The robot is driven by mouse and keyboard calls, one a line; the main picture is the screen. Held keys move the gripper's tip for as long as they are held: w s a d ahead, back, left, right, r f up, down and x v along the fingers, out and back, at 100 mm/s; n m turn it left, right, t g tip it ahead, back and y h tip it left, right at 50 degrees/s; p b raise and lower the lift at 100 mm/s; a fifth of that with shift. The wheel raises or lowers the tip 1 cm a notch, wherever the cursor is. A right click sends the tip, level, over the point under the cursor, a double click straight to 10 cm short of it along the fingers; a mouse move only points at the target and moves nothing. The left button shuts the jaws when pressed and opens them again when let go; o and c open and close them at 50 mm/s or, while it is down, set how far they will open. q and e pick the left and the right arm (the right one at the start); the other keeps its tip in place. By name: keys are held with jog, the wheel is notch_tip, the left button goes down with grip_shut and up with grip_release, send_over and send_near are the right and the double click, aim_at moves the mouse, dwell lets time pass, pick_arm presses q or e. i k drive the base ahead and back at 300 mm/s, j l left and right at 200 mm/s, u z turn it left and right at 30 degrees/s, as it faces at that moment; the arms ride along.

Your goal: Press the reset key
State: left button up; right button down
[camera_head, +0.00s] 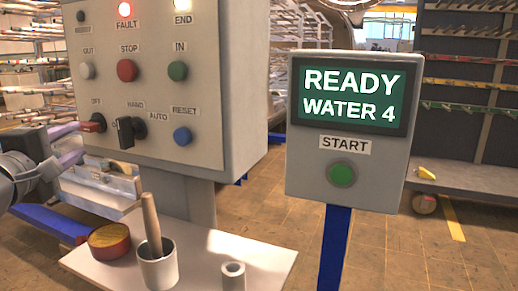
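The reset key is a round blue button (182,136) below the RESET label, at the lower right of the grey control panel (205,80). My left gripper (72,145) is at the left edge, left of the panel's lower corner and well apart from the blue button. Its two fingers look spread, with nothing seen between them. My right gripper is not in view.
A START box (395,165) reads "READY WATER 4". Below, a bench (200,270) carries a cup (157,268) with a wooden handle.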

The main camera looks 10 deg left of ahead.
aim_at(182, 136)
jog(key=k+l, duration=0.15)
jog(key=k, duration=0.8)
